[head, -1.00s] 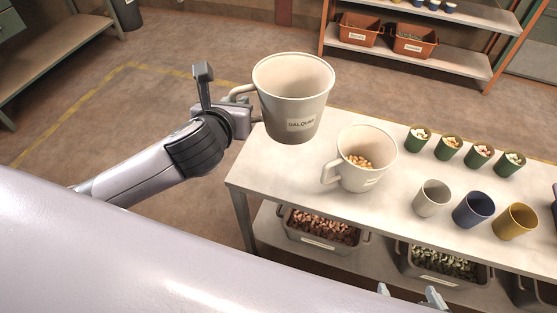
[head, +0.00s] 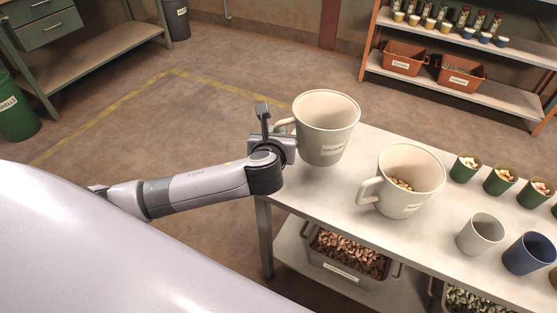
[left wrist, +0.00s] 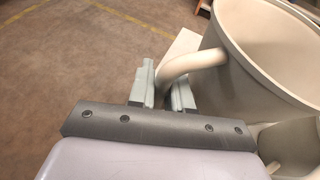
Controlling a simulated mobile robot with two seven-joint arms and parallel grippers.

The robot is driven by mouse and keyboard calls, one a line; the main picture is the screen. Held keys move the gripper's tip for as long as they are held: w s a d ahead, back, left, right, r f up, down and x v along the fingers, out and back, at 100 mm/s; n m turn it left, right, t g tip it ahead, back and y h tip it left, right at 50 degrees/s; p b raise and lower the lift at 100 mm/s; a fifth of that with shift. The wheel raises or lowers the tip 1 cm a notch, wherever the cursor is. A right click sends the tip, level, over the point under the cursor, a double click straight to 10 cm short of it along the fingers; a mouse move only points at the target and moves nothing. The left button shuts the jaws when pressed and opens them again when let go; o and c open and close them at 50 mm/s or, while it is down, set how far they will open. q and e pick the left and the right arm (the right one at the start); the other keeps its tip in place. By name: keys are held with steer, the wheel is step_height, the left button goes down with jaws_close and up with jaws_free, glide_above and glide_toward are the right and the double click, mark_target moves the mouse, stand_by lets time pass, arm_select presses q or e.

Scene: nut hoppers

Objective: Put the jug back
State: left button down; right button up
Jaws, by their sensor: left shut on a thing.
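A large cream jug (head: 326,140) with a label on its front is at the left end of the white table (head: 310,190). It looks empty and upright; I cannot tell whether its base touches the tabletop. My left gripper (head: 283,130) is shut on the jug's handle, at its left side. In the left wrist view the handle (left wrist: 190,60) passes between the gripper's fingers (left wrist: 165,92), and the jug's wall (left wrist: 232,80) fills the right. My right gripper is not in view.
A second cream jug (head: 410,185) with nuts inside stands close to the right. Green cups (head: 465,168) of nuts, a white cup (head: 480,234) and a blue cup (head: 528,254) stand farther right. A crate of nuts (head: 345,260) sits on the lower shelf.

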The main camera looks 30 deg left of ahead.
arm_select(q)
step_height(320, 180, down, 7)
steer(key=shift+f+b, duration=0.2)
steer(key=shift+b, duration=0.6)
steer(key=c, duration=1.1)
jaws_free()
steer(key=shift+o, duration=0.2)
